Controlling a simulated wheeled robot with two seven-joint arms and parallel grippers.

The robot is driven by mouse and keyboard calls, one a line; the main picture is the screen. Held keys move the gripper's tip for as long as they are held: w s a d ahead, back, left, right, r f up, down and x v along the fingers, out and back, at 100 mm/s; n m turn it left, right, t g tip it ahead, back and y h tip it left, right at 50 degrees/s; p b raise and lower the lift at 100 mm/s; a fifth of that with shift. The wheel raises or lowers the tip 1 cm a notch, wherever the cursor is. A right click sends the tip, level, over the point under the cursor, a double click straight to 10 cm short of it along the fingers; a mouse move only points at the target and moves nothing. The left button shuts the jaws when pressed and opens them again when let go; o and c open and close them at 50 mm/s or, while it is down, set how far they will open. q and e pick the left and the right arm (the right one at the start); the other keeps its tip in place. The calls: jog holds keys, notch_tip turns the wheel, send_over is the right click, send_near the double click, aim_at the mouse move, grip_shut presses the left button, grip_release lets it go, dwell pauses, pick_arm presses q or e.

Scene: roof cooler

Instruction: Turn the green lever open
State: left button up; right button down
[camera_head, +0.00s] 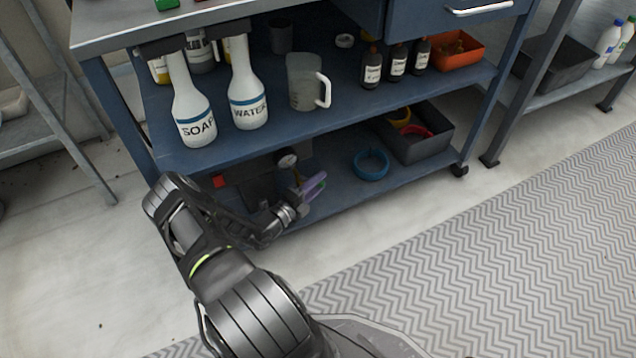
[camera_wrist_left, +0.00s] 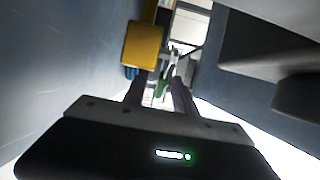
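The green lever (camera_wrist_left: 162,85) shows in the left wrist view as a small green piece between and just beyond my left gripper's fingers. I cannot tell whether they touch it. My left gripper (camera_head: 316,186) is low at the front of the cart's bottom shelf, beside a dark unit with a round gauge (camera_head: 287,161). Its two purple fingers stand apart, and they also show in the left wrist view (camera_wrist_left: 160,88). The lever cannot be made out in the head view. My right gripper is out of view.
In the left wrist view a yellow block (camera_wrist_left: 143,42) is close ahead on the left. The middle shelf (camera_head: 270,135) above carries bottles and a jug (camera_head: 304,82).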

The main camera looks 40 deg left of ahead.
pick_arm(q)
jog(key=shift+s+r+p, duration=0.1)
jog(key=shift+s+p, duration=0.25)
jog(key=shift+s, duration=0.3)
jog(key=s+p, duration=0.2)
jog(key=s, duration=0.3)
jog(key=shift+s+d, duration=0.1)
jog(key=shift+s, duration=0.65)
